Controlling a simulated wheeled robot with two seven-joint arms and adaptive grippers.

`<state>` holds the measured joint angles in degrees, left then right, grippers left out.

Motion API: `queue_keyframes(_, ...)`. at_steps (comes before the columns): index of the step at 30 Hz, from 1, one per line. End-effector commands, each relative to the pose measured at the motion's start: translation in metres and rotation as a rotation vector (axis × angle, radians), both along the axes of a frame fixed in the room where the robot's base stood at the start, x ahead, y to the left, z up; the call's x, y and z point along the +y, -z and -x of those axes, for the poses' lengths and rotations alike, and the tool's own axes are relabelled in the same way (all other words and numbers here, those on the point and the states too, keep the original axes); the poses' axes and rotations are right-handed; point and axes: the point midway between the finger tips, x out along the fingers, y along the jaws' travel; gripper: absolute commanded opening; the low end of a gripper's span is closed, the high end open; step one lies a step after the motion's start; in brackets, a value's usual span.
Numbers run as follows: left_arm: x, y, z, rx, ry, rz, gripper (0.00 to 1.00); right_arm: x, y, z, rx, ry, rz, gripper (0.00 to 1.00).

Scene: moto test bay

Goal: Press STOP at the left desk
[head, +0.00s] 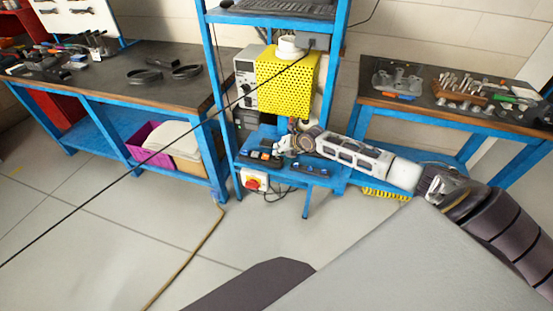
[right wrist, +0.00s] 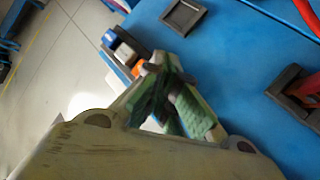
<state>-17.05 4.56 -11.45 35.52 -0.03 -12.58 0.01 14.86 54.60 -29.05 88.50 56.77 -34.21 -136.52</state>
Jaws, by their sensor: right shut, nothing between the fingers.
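My right gripper (head: 281,147) reaches in from the right over the blue shelf (head: 318,177) of the middle stand. In the right wrist view its fingers (right wrist: 162,72) are shut and empty. A small button box (head: 262,156) sits at the shelf's left end. In the right wrist view it shows a blue button (right wrist: 108,38), a white button (right wrist: 124,52) and an orange button (right wrist: 138,68). The fingertips are close to the orange one; I cannot tell whether they touch it. No STOP lettering is readable. My left gripper is not in view.
A yellow perforated guard (head: 287,82) stands above the shelf. A small dark tray (right wrist: 183,17) and a dark fixture (right wrist: 295,90) lie on the blue surface. Workbenches stand left (head: 110,60) and right (head: 430,107). A black cable crosses the head view. The floor in front is mostly clear.

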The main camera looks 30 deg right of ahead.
Motion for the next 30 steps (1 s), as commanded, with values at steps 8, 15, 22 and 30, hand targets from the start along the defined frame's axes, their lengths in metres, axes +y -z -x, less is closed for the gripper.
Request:
queue_keyframes(8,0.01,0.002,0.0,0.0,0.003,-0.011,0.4,0.0,0.002,0.0,0.0,0.0,0.0,0.0)
queue_keyframes(15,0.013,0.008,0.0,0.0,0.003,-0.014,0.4,0.0,0.008,0.0,0.0,-0.001,0.001,0.0)
queue_keyframes(22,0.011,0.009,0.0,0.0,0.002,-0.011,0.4,0.0,0.008,0.0,0.0,0.0,0.0,0.0)
queue_keyframes(30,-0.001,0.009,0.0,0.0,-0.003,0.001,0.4,0.0,0.008,0.0,0.0,0.0,0.0,0.0)
